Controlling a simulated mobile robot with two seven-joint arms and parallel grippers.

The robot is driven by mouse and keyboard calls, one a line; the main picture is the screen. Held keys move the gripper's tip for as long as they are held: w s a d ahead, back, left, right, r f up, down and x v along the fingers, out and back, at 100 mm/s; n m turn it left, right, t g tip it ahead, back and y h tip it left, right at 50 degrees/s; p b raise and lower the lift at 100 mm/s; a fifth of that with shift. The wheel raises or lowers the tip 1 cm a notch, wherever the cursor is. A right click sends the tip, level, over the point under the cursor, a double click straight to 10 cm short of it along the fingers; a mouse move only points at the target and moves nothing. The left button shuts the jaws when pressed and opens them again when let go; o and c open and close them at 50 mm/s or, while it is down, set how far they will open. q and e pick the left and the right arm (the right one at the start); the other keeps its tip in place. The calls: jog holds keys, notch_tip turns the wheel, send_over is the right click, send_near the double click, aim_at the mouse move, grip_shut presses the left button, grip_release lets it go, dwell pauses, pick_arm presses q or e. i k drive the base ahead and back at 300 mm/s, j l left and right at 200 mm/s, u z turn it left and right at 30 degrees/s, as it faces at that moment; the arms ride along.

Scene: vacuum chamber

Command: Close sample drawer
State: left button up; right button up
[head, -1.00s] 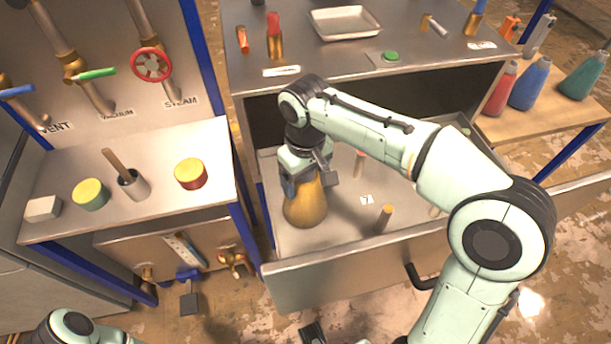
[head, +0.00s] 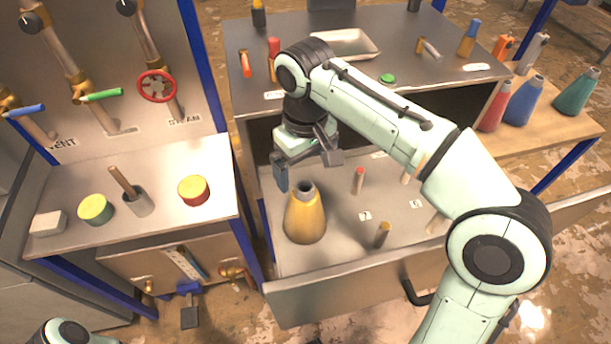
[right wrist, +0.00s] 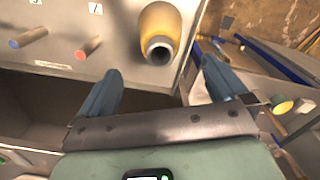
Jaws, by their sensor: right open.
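The sample drawer (head: 345,286) is pulled out from the steel cabinet. Its dark handle (head: 417,293) sits on the front panel at the right. A yellow flask (head: 304,216) stands upright in the drawer's left part; it also shows in the right wrist view (right wrist: 159,28). My right gripper (head: 308,172) is open and empty, above and behind the flask and apart from it. In the right wrist view its two blue fingers (right wrist: 155,90) are spread, with the flask's mouth beyond them. Part of my left arm shows at the lower left; its gripper is not in view.
Several short pegs, such as a red-topped one (head: 358,180), stand in the drawer beside number labels. A tray (head: 348,44) and small tools lie on the cabinet top. A side bench (head: 70,235) with valves above stands at left. Bottles (head: 529,92) stand at right.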

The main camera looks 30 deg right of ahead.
aim_at(383, 241)
jog(key=k+j, duration=0.15)
jog(key=j, duration=0.25)
jog(key=k+j, duration=0.15)
jog(key=j, duration=0.2)
jog(key=k+j, duration=0.15)
jog(key=j, duration=0.25)
jog(key=k+j, duration=0.15)
jog(key=j, duration=0.2)
jog(key=k+j, duration=0.15)
jog(key=j, duration=0.25)
